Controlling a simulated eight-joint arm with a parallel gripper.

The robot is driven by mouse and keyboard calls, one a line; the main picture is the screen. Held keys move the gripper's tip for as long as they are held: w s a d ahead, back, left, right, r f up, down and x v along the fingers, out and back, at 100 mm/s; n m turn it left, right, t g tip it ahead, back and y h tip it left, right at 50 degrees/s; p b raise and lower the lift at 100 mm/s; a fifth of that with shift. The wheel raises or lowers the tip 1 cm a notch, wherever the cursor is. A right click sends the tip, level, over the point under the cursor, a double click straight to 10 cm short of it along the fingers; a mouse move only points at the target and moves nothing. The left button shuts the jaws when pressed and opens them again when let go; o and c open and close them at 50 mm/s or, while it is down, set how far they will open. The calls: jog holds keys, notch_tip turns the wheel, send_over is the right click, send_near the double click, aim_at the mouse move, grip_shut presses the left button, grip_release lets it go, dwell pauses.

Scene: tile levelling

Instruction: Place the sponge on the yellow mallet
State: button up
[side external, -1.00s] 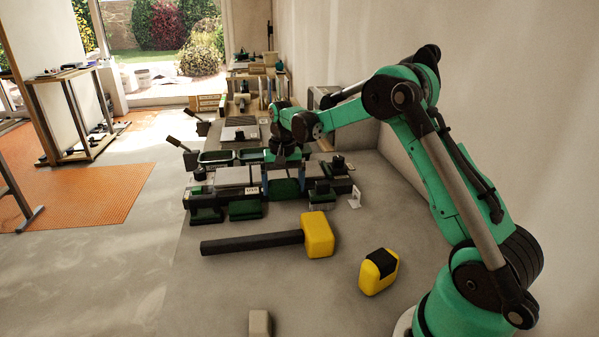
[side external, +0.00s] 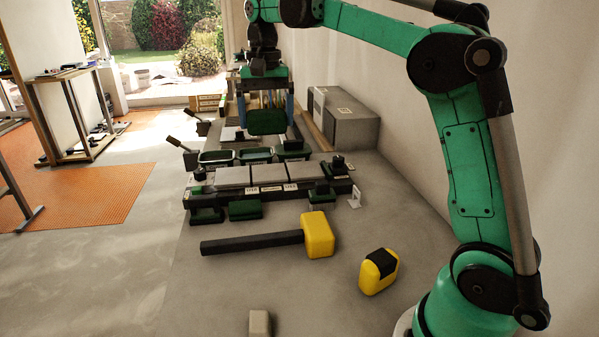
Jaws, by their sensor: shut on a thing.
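My gripper (side external: 265,112) is raised above the far part of the bench, with its blue fingers shut on a dark green block (side external: 266,123). The block hangs clear of the tile rig below. I cannot tell for sure that this block is the sponge. The yellow mallet (side external: 318,235) lies flat on the grey surface nearer the camera, its black handle pointing left. Nothing lies on the mallet's head. My gripper is well behind the mallet and higher than it.
A long tile rig (side external: 270,190) with grey tiles and green blocks stands behind the mallet. A yellow and black tape measure (side external: 379,271) sits right of it. A beige block (side external: 259,322) lies at the front. Green trays (side external: 215,157) and a grey box (side external: 346,125) are farther back.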

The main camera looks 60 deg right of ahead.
jog(key=r, duration=0.1)
send_over(266, 236)
notch_tip(266, 236, down, 20)
jog(key=shift+r, duration=0.25)
jog(key=shift+d+f, duration=0.1)
jog(key=shift+f, duration=0.05)
jog(key=o, duration=0.9)
